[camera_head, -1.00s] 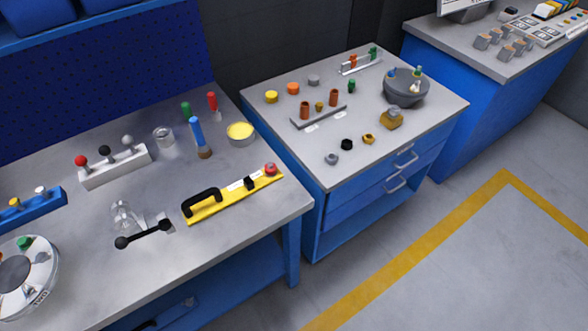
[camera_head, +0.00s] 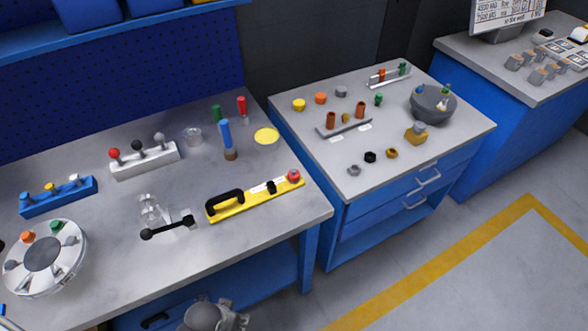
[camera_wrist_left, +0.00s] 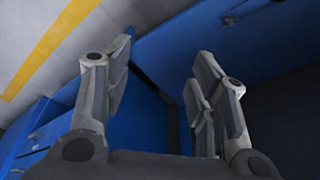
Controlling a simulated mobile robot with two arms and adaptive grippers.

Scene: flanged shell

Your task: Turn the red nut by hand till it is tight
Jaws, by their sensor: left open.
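A round silver flanged shell (camera_head: 45,283) sits on the left bench near the left picture edge. Nuts stand around its rim: an orange-red one (camera_head: 28,237), a green one (camera_head: 57,226) and grey ones. No nut there is clearly pure red; the orange-red one is closest. Whether it sits tight cannot be seen. My left gripper (camera_wrist_left: 158,85) shows in the left wrist view, open and empty, fingers apart, with blue furniture and floor behind. It is away from the shell. My right gripper is not in view.
A grey part of my arm (camera_head: 210,316) shows below the bench's front edge. A yellow bar with a black handle (camera_head: 255,199), a black-ended bar (camera_head: 168,228) and a lever block (camera_head: 145,160) lie on the bench. A second workbench (camera_head: 400,180) stands to the right.

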